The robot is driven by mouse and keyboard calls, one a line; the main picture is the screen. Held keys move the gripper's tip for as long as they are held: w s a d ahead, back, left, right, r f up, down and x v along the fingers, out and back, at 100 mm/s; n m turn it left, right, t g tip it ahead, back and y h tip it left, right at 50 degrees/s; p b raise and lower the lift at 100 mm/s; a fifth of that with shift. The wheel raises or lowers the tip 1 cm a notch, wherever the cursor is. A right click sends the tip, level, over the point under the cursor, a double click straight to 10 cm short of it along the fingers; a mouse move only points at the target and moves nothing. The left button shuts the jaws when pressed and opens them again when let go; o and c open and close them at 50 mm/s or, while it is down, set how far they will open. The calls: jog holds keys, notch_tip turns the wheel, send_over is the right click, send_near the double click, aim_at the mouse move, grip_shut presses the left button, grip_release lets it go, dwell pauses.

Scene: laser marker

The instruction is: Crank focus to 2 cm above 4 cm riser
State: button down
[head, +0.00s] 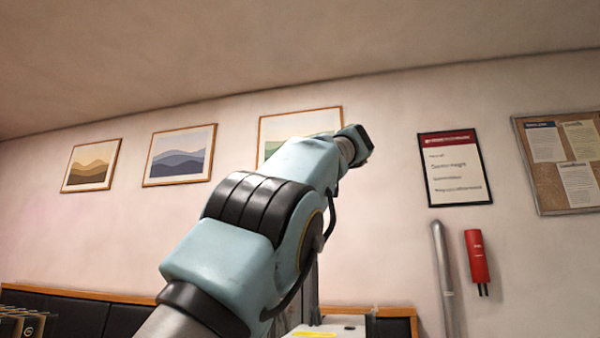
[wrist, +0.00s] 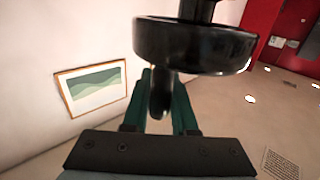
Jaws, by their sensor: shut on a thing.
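In the wrist view, a glossy black round handwheel (wrist: 195,45) fills the upper middle. A short black handle (wrist: 157,102) hangs from its near side. My gripper (wrist: 165,90) has its two green fingers on either side of this handle and is shut on it. In the head view, my arm reaches up across the middle, and the gripper's fingers and the handwheel cannot be made out. Part of a pale machine (head: 335,329) with a yellow label shows at the bottom edge, mostly hidden by my arm. No riser or focus scale can be seen.
A red-headed framed notice (head: 455,170), a corkboard (head: 550,190) and a red wall-mounted cylinder (head: 477,256) are at the right. Framed landscape prints (head: 180,156) hang at the left. Black panels with a wooden top edge (head: 60,312) run below them.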

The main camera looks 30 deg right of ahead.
dwell(0.4)
jog(key=c, duration=0.7)
grip_release()
jog(key=s+b, duration=0.3)
jog(key=s, duration=0.7)
jog(key=shift+s+d, duration=0.35)
jog(key=shift+d, duration=0.1)
